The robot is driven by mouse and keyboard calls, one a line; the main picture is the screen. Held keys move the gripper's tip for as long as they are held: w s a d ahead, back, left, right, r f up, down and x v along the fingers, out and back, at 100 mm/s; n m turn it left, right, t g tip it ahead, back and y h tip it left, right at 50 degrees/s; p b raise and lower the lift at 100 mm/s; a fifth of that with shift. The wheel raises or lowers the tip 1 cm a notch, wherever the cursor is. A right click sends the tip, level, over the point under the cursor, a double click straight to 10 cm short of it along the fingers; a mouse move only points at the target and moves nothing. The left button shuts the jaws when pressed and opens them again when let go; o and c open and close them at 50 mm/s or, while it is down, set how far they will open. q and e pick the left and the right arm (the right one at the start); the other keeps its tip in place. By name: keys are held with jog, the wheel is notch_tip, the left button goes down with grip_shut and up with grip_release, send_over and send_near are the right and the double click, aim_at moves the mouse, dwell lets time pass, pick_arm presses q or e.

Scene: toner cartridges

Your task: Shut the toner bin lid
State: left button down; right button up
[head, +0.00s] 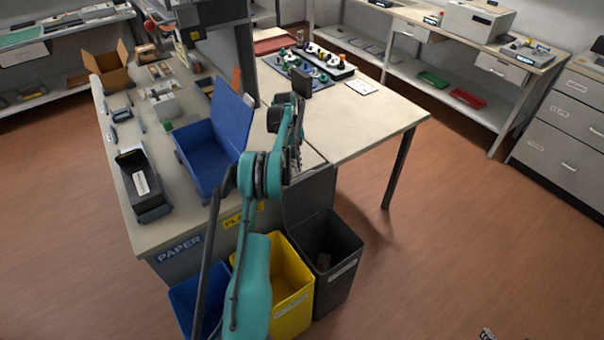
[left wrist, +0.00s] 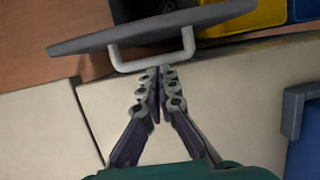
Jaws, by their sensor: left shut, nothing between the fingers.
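The toner bin (head: 338,268) is the dark grey bin at the right end of the bin row, in the head view. Its lid (head: 312,198) stands up, open, at the table-side edge, and a brown item shows inside the bin. In the left wrist view the grey lid (left wrist: 150,30) is seen nearly edge-on, with a pale handle (left wrist: 152,65). My left gripper (head: 293,164) is on the table side of the lid. Its fingertips (left wrist: 160,76) are shut and empty, right at the handle; whether they touch it I cannot tell.
A yellow bin (head: 290,302) and a blue bin (head: 183,298) stand left of the toner bin, partly behind my arm. A blue open-lidded box (head: 198,160) and a black tray (head: 137,177) sit on the table (head: 375,125). Floor at right is clear.

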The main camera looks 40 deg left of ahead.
pick_arm(q)
jog(key=d, duration=0.1)
jog(key=s+d, duration=0.1)
jog(key=d, duration=0.1)
jog(key=shift+d+r+b, duration=0.1)
jog(key=shift+r+b, duration=0.1)
jog(key=shift+b, duration=0.2)
jog(key=shift+d, duration=0.15)
